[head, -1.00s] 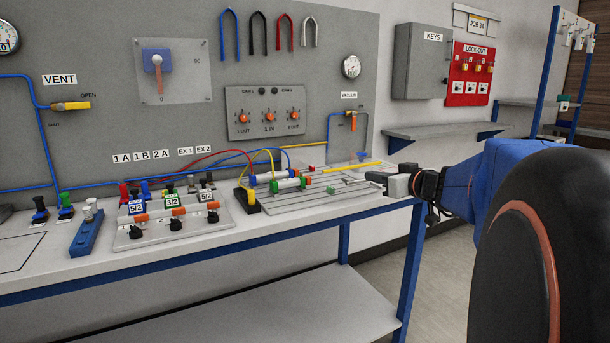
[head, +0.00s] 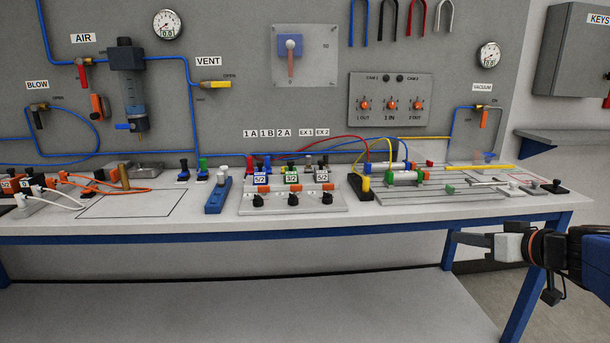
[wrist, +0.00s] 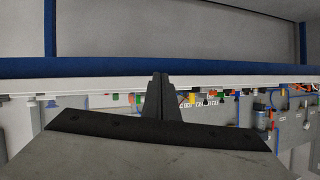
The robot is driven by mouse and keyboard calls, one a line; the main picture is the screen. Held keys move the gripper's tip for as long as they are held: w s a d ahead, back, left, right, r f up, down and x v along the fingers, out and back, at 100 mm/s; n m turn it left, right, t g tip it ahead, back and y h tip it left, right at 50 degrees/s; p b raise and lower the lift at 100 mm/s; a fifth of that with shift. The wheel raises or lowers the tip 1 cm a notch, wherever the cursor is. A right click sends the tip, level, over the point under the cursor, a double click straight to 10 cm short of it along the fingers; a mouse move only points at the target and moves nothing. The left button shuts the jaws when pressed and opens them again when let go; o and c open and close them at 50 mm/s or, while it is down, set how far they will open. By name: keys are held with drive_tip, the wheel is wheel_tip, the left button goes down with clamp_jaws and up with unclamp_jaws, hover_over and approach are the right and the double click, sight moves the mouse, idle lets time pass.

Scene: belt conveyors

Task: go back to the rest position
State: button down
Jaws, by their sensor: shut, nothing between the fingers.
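My gripper (head: 468,240) is at the lower right of the head view, in front of the bench's right end and about level with its blue front rail. Its fingers point left and look closed with nothing held. In the wrist view the dark fingers (wrist: 160,98) stand together at the middle, with the bench edge beyond them. I cannot tell the exact gap between the gripper and the bench.
The workbench (head: 130,225) carries valves, a cylinder rig (head: 420,190) at its right end and coloured tubes. A blue bench leg (head: 525,305) stands below the gripper. A wall shelf (head: 560,140) is at the right. Floor shows at lower right.

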drive_tip(key=s+a+f+g, duration=0.5)
drive_tip(key=s+a+f, duration=0.25)
drive_tip(key=a, duration=0.35)
drive_tip(key=s+d+f+m+g+h, duration=0.1)
drive_tip(key=s+f+g+h, duration=0.1)
drive_tip(key=s, duration=0.8)
drive_tip(key=shift+s+d+f+m+g+h, duration=0.2)
drive_tip(key=shift+f+m+g+h, duration=0.15)
drive_tip(key=shift+f+h, duration=0.6)
